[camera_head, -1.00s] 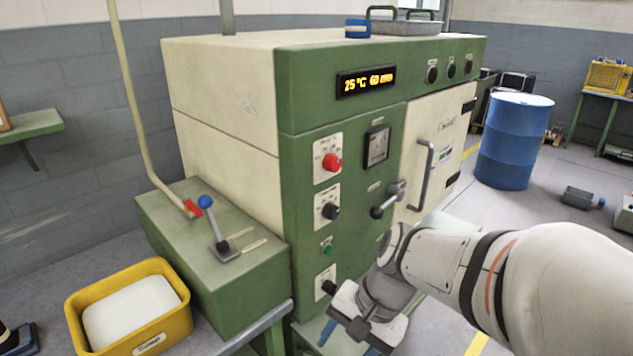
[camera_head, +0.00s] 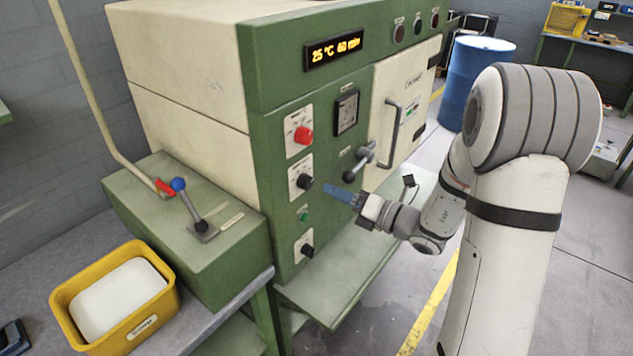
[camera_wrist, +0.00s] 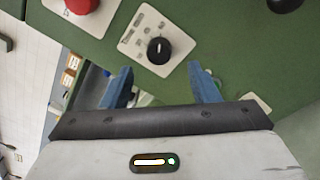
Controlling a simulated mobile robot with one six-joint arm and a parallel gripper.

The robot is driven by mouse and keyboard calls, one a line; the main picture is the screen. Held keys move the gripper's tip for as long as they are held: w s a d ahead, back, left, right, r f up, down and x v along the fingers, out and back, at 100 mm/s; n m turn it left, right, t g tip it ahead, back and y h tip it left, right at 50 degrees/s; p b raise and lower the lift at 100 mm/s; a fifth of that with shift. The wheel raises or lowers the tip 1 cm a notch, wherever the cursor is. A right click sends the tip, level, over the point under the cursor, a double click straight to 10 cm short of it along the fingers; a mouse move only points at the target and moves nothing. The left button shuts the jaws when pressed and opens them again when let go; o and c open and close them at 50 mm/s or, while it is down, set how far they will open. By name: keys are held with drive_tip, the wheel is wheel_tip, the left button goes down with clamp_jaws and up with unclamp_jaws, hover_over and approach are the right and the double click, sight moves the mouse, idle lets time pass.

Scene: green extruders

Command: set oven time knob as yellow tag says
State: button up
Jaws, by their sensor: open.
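The oven (camera_head: 258,103) is a green and cream cabinet with a column of knobs on its green front panel. A black knob on a white plate (camera_head: 304,181) sits below a red knob (camera_head: 303,135); I cannot read which is the time knob. My gripper (camera_head: 340,192) is open and empty, its blue fingers a little apart from the panel, right of the black knob. In the wrist view the black knob (camera_wrist: 159,50) lies ahead, beyond and between the fingertips. The display (camera_head: 334,48) reads 25 °C 60 min. I cannot make out a yellow tag.
A door latch lever (camera_head: 360,165) and the door handle (camera_head: 392,131) stick out right of the knobs. A lower black knob (camera_head: 306,250) and a green button (camera_head: 304,215) are below. A yellow bin (camera_head: 165,303) stands at the lower left.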

sight(310, 184)
drive_tip(key=p+x, duration=0.1)
drive_tip(key=x, duration=0.5)
drive_tip(key=shift+w+a, duration=0.15)
drive_tip(key=shift+a, duration=0.25)
drive_tip(key=c, duration=1)
drive_tip(key=shift+o, duration=0.2)
